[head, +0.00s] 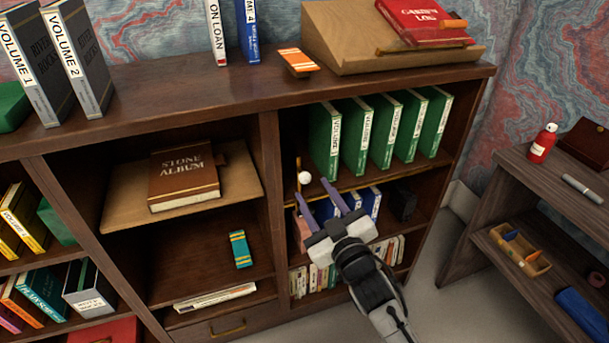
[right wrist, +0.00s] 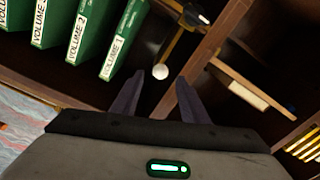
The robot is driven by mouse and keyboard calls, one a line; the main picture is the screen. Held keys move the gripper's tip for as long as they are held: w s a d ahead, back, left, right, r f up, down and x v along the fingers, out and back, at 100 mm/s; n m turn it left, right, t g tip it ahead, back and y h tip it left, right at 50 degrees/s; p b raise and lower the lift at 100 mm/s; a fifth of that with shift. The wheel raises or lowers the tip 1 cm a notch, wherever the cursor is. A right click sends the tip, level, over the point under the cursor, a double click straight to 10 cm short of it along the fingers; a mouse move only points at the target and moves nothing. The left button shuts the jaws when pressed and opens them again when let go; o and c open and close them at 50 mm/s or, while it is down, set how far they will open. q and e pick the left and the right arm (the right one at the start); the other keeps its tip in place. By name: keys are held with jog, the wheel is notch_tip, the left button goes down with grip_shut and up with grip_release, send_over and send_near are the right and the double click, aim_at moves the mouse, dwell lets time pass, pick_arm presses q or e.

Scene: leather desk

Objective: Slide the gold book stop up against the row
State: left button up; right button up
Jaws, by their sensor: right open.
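The gold book stop (head: 298,168) stands on the upper right shelf, near the divider at the left and apart from the row. Its white knob (head: 305,177) faces forward. The row of green volumes (head: 325,140) stands upright to its right, with a gap between. In the right wrist view the stop (right wrist: 184,32) and knob (right wrist: 160,72) show past my fingertips, with Volume 1 (right wrist: 116,50) beside them. My right gripper (head: 311,187) is open and empty, its fingertips just in front of and below the knob. Contact with the knob cannot be made out. My left gripper is out of view.
The wooden divider (head: 270,185) stands close at the left of the stop. A shelf below holds blue books (head: 371,203) and a dark box (head: 403,203). The left bay holds the Stone Album (head: 184,178). A side table (head: 540,190) stands at the right.

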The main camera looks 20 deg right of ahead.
aim_at(307, 182)
jog(key=w, duration=0.7)
jog(key=shift+a, duration=0.2)
jog(key=shift+s, duration=0.1)
grip_shut()
